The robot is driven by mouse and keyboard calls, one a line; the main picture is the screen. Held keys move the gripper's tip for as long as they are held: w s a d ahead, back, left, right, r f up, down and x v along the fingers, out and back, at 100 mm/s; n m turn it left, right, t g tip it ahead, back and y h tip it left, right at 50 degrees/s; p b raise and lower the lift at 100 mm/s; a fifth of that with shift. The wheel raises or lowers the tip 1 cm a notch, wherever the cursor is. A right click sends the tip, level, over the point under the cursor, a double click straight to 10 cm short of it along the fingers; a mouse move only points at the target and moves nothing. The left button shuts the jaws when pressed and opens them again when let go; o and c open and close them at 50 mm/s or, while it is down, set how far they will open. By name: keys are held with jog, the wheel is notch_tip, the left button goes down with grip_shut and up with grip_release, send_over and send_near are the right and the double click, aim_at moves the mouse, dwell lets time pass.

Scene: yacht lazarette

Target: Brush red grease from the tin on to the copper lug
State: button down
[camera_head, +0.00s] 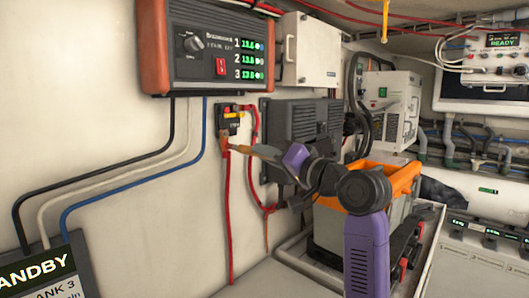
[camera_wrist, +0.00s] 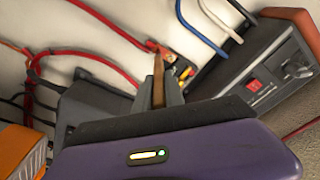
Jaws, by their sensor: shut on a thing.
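My gripper (camera_head: 272,153) is shut on a slim brown brush (camera_head: 247,149), held roughly level with its tip pointing left. In the wrist view the brush (camera_wrist: 158,78) stands up between the grey fingers (camera_wrist: 160,98). The copper lug (camera_head: 225,143) is at the top of a hanging red cable, just under a small black and yellow wall fitting (camera_head: 229,119). The brush tip is close to the lug; I cannot tell whether they touch. Any grease on brush or lug is too small to tell. I cannot make out the tin in either view.
An orange-framed unit with readouts (camera_head: 212,45) hangs above. A dark ribbed box (camera_head: 303,130) is on the wall behind my gripper. An orange-rimmed grey crate (camera_head: 335,220) stands below right. Red cables (camera_head: 229,220) hang along the wall. The wall left of the lug is mostly bare.

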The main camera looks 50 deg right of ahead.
jog(key=shift+r+p, duration=0.65)
jog(key=shift+p, duration=0.15)
jog(key=shift+f+b, duration=0.35)
jog(key=shift+f, duration=0.4)
jog(key=shift+r+p, duration=0.75)
jog(key=shift+f+b, duration=0.4)
jog(key=shift+f, duration=0.4)
jog(key=shift+s, duration=0.1)
jog(key=shift+s+r, duration=0.1)
jog(key=shift+s, duration=0.55)
jog(key=shift+s+d+p, duration=0.1)
jog(key=shift+s+p, duration=0.45)
jog(key=shift+s, duration=1.9)
